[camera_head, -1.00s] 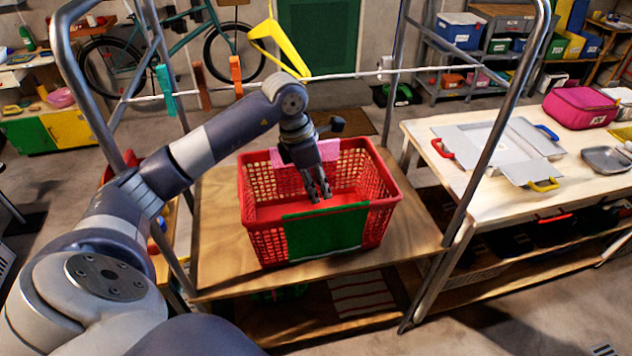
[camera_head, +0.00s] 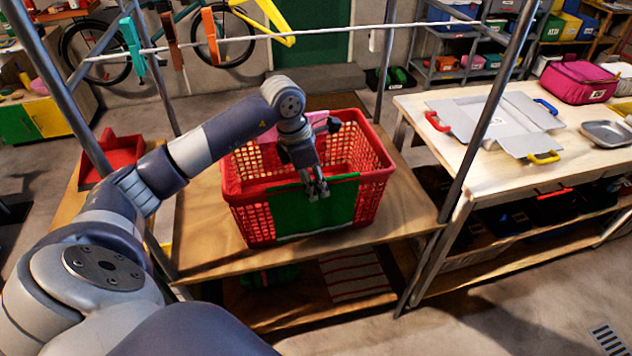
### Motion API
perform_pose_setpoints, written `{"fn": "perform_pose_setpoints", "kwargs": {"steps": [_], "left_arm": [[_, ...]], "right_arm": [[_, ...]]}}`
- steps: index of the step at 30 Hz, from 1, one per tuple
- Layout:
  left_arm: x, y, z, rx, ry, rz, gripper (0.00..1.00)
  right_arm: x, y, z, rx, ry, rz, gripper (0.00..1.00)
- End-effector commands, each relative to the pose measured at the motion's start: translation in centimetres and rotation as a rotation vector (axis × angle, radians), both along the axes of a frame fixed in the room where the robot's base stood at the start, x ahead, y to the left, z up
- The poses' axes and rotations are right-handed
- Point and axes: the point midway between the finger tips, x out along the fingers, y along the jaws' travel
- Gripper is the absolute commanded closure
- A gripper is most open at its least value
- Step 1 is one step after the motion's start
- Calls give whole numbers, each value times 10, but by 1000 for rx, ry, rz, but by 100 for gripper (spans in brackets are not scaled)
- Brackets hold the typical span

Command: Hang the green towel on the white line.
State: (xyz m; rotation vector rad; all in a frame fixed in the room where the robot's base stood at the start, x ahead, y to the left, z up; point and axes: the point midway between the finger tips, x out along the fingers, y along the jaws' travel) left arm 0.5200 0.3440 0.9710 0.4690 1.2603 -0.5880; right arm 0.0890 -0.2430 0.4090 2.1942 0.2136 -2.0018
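The green towel (camera_head: 290,213) hangs over the front rim of the red basket (camera_head: 254,219), its lower part flat against the outside. The basket stands on a wooden shelf. My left gripper (camera_head: 318,190) points down at the basket's front rim, over the towel's top edge. Its two fingers show a gap between them; whether they touch the towel or straddle the rim is unclear. The white line (camera_head: 340,33) runs across the metal frame above and behind the basket. My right gripper is out of view.
Pink cloth (camera_head: 270,152) lies over the basket's back rim. Metal posts (camera_head: 490,115) flank the shelf. A wooden table (camera_head: 440,158) stands right.

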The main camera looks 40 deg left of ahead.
Motion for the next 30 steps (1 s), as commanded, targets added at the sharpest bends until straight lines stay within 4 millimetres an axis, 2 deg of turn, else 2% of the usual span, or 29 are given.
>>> {"fn": "perform_pose_setpoints", "kwargs": {"steps": [5, 6, 9, 18, 30], "left_arm": [[0, 0, 0, 0, 0, 0, 72], [0, 0, 0, 0, 0, 0, 77], [0, 0, 0, 0, 0, 0, 100], [0, 0, 3, 0, 0, 0, 100], [0, 0, 31, 1, -1, 0, 100]], "right_arm": [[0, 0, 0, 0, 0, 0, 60], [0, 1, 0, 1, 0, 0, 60], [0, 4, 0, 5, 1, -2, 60], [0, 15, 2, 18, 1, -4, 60], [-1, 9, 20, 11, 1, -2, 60]]}}
